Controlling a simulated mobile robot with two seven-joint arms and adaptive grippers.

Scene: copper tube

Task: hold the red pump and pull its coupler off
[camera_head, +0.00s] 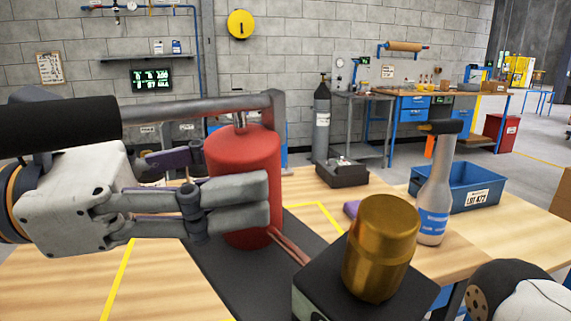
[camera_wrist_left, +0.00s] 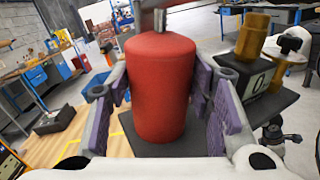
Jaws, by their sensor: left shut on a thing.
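The red pump (camera_head: 243,165) stands upright on a dark mat, with a grey lever (camera_head: 200,108) and black grip across its top. My left gripper (camera_head: 240,195) is shut on its body from the left; the left wrist view shows the fingers on both sides of the red cylinder (camera_wrist_left: 160,85). A brass cylinder (camera_head: 380,245), which may be the coupler, sits on a dark box (camera_head: 325,292) right of the pump. It also shows in the left wrist view (camera_wrist_left: 252,35). Thin copper tubes (camera_head: 290,246) run from near the pump's foot toward the box. My right gripper is not clearly visible.
A grey bottle (camera_head: 435,195) with a blue label stands behind the brass cylinder. A blue bin (camera_head: 474,188) and a dark tray (camera_head: 341,174) are farther back on the wooden table (camera_head: 60,290). Part of my right arm fills the lower right corner.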

